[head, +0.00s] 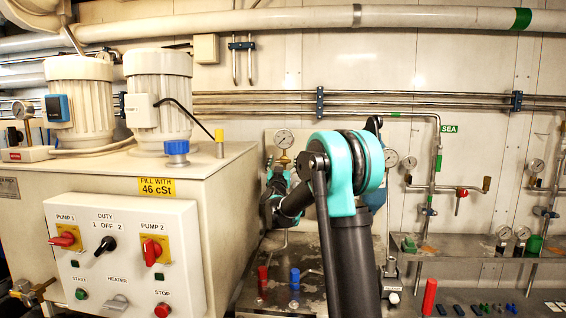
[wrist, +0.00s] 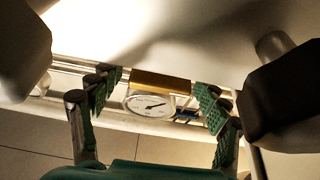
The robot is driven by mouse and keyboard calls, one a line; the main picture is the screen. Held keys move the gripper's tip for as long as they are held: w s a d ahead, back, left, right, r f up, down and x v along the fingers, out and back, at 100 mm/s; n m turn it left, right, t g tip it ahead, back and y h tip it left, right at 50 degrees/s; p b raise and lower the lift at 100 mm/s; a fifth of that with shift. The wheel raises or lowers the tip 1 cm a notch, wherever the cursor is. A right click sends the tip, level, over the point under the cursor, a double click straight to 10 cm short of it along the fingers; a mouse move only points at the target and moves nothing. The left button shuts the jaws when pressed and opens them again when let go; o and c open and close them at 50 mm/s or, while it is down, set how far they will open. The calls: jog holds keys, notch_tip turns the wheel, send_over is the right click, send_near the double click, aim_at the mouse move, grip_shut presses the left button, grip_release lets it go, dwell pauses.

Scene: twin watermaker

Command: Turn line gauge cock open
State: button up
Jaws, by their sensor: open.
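A round white-faced gauge (head: 284,138) stands at the back panel in the head view, with a small brass fitting (head: 284,157) just under it. In the wrist view a gauge dial (wrist: 150,105) and a brass-coloured bar (wrist: 160,83) lie between my fingers, seen beyond them. My gripper (wrist: 160,92) is open, with a green-padded finger on each side and a gap to the bar. I cannot tell whether the bar is the cock's handle, nor how it is turned. In the head view my arm partly hides the gripper and the area below the gauge.
A pump control box (head: 125,250) and tank (head: 120,175) stand on the left. Red (head: 263,280) and blue (head: 295,279) handles stand on the bench below my arm. More gauges (head: 502,233) and pipework with a red-handled valve (head: 461,193) are on the right.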

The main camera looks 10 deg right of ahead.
jog(key=c, duration=1.2)
jog(key=m+h, duration=0.1)
jog(key=m, duration=0.3)
jog(key=shift+g+h, duration=0.3)
jog(key=shift+h, duration=0.1)
jog(key=shift+d+m+g+h, duration=0.1)
jog(key=shift+m+g+h, duration=0.45)
jog(key=shift+m, duration=0.85)
jog(key=o, duration=1.2)
jog(key=shift+s, duration=0.1)
jog(key=v, duration=1.2)
jog(key=shift+f, duration=0.2)
